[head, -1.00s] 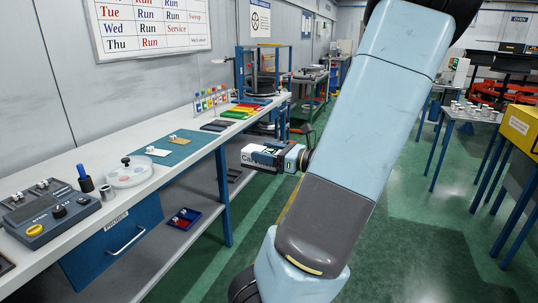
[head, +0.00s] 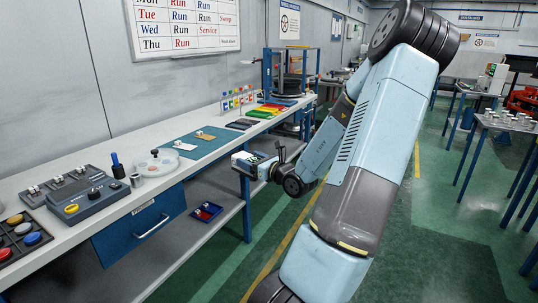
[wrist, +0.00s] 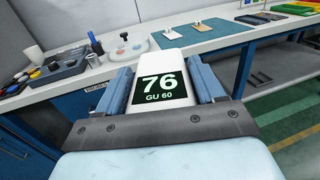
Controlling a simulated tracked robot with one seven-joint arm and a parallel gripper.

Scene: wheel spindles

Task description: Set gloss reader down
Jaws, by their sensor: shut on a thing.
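The gloss reader (wrist: 158,88) is a white block with a dark display reading "76" and "GU 60" in the wrist view. My gripper (wrist: 158,92) is shut on it, with one blue finger along each side. In the head view my gripper (head: 256,166) holds the reader (head: 240,160), whose pale end points left, near the bench's front edge. My gripper's own parts hide some of it there. A teal mat (head: 217,147) lies on the bench, carrying a white card and a tan card with small pieces on them. The mat also shows in the wrist view (wrist: 225,38).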

